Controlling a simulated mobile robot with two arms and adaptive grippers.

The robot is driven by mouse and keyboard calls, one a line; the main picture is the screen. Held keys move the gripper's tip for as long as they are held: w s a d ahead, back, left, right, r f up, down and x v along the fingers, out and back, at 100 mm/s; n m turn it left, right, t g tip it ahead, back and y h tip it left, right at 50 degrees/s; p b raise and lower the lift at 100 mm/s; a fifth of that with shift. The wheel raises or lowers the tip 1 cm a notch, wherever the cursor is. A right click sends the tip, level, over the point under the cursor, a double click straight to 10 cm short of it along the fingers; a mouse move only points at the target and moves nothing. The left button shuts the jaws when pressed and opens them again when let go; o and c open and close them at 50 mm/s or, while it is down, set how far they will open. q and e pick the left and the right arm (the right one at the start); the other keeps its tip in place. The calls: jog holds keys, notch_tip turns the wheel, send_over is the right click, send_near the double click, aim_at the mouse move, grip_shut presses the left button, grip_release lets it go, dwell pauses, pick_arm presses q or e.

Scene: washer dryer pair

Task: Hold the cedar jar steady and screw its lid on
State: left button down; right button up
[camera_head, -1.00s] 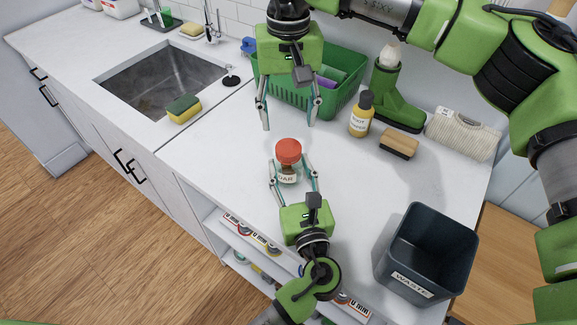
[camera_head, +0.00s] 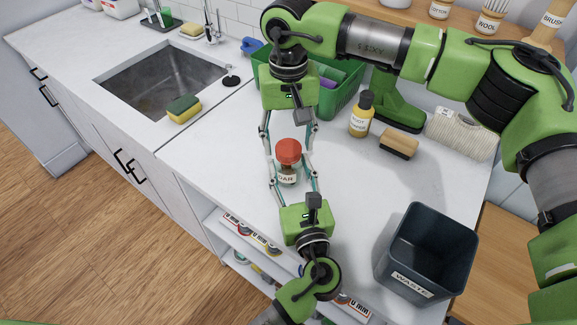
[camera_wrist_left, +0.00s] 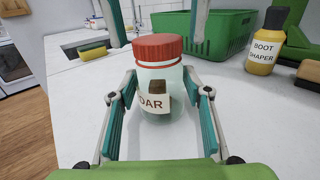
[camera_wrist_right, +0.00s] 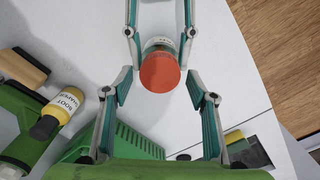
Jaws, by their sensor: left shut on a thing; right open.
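The cedar jar (camera_head: 287,175) is clear glass with a partly hidden label and brown contents, upright on the white counter. It fills the middle of the left wrist view (camera_wrist_left: 160,95). The red lid (camera_head: 288,151) sits on its mouth; whether it is threaded on cannot be told. My left gripper (camera_head: 294,175) is shut on the jar's body from the near side. My right gripper (camera_head: 289,150) is open, with its fingers on either side of the lid. In the right wrist view the red lid (camera_wrist_right: 160,72) lies between the spread fingers, apart from them.
A green basket (camera_head: 340,95) stands behind my right gripper. A boot shaper bottle (camera_head: 360,117) and a wooden brush (camera_head: 398,145) are to the right. A dark waste bin (camera_head: 427,255) stands at the right front. A sink (camera_head: 160,80) and sponge (camera_head: 184,109) are left.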

jog(key=shift+f, duration=0.45)
